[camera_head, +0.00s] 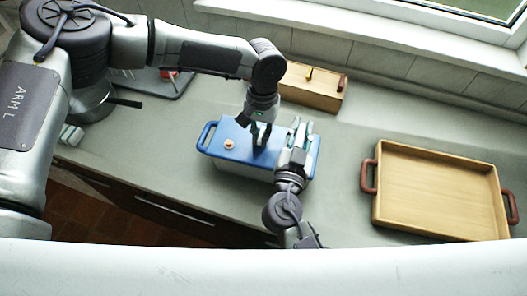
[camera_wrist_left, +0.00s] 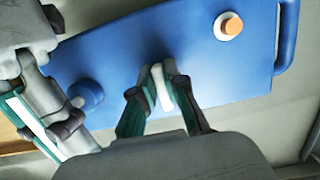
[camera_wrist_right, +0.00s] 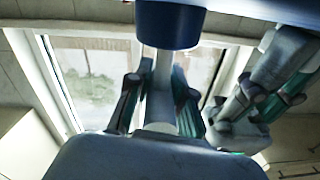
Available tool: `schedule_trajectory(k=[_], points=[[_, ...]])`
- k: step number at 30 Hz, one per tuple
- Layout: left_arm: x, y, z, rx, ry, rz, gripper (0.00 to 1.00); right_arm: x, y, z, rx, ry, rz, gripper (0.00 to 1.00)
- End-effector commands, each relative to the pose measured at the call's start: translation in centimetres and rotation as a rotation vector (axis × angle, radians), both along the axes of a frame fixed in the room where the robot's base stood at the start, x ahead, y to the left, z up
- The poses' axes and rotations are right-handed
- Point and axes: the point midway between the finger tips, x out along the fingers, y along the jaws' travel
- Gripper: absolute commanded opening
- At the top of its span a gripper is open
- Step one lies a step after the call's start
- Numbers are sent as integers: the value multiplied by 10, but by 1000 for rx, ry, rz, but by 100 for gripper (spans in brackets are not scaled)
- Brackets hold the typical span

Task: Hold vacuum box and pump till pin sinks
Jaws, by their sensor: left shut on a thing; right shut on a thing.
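The blue vacuum box (camera_head: 232,148) stands on the counter, its lid also filling much of the left wrist view (camera_wrist_left: 200,65). An orange pin (camera_head: 229,144) stands up from a white ring at the lid's left part; it shows above the ring in the left wrist view (camera_wrist_left: 231,27). My left gripper (camera_head: 260,136) is shut on a pale narrow piece at the middle of the lid, mostly hidden by the fingers. My right gripper (camera_head: 298,132) is at the box's right end, shut on a pale pump rod (camera_wrist_right: 164,72) that meets a blue cylinder (camera_wrist_right: 170,25).
A wooden tray (camera_head: 440,223) with dark red handles lies to the right. A wooden box (camera_head: 309,93) with a yellow piece on top stands behind, near the wall. A grey board (camera_head: 158,84) lies at the back left. Counter between box and tray is clear.

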Motion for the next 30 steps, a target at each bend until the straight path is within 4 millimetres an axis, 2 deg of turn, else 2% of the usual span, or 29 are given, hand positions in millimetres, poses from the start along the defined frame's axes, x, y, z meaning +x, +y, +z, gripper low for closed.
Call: schedule_trajectory(k=[9, 21, 22, 30], points=[[0, 0, 0, 1, -1, 0, 0, 0, -1, -21, -2, 4, -2, 0], [1, 0, 1, 1, -1, 0, 0, -1, -1, -23, -1, 5, -3, 0], [1, 0, 1, 1, -1, 0, 0, -1, -1, -23, -1, 5, -3, 23], [1, 0, 1, 0, -2, 0, 0, 0, -1, -22, 0, 3, -1, 68]])
